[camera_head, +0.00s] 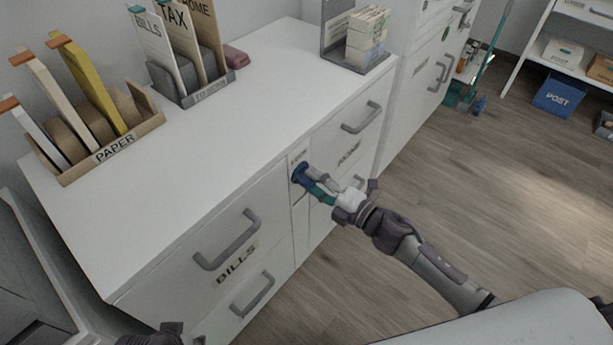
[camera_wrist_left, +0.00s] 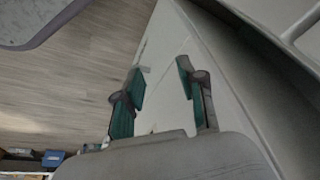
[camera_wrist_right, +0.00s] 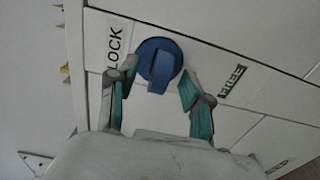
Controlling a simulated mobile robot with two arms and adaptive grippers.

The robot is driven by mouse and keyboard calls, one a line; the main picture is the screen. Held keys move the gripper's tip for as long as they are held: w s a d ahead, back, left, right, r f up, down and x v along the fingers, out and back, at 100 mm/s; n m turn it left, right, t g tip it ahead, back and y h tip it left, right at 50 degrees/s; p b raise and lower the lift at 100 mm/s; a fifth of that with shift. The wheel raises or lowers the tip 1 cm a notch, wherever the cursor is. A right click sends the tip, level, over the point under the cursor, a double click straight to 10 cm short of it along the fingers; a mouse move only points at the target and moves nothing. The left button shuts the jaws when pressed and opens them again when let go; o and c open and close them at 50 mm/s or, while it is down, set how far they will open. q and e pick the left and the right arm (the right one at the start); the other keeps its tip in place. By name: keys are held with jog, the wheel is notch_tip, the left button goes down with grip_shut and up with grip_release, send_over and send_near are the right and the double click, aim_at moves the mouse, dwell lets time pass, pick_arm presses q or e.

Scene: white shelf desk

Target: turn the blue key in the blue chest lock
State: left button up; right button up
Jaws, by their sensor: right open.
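The blue key (camera_head: 299,172) sits in the lock on the front of the white desk, between the left and right drawers. In the right wrist view the key (camera_wrist_right: 160,58) has a round blue disc with a raised bar. LOCK is printed to its left and FREE to its right. My right gripper (camera_head: 314,185) is open at the key, with one teal fingertip on each side of the bar; I cannot tell whether they touch it. My left gripper (camera_wrist_left: 160,76) is open and empty, away from the key, with the desk side and floor behind it.
The BILLS drawer handle (camera_head: 228,240) juts out left of the lock, and another handle (camera_head: 361,117) is to its right. On the desktop stand a PAPER rack (camera_head: 113,150), a file holder (camera_head: 207,95) and a grey stand (camera_head: 352,62). The middle of the desktop is clear.

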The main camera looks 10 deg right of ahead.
jog(key=shift+v, duration=1.15)
jog(key=shift+s+d, duration=0.4)
jog(key=shift+s, duration=0.1)
jog(key=shift+s+d+p, duration=0.25)
jog(key=shift+s+p, duration=0.05)
jog(key=shift+s, duration=0.05)
pick_arm(q)
jog(key=x, duration=0.2)
jog(key=shift+s+d+f, duration=0.1)
jog(key=shift+s+f, duration=0.1)
jog(key=shift+f, duration=0.25)
jog(key=shift+s, duration=0.1)
pick_arm(e)
jog(key=shift+s+d, duration=0.2)
jog(key=v, duration=1.1)
jog(key=shift+s+d, duration=0.2)
jog(key=shift+s, duration=0.05)
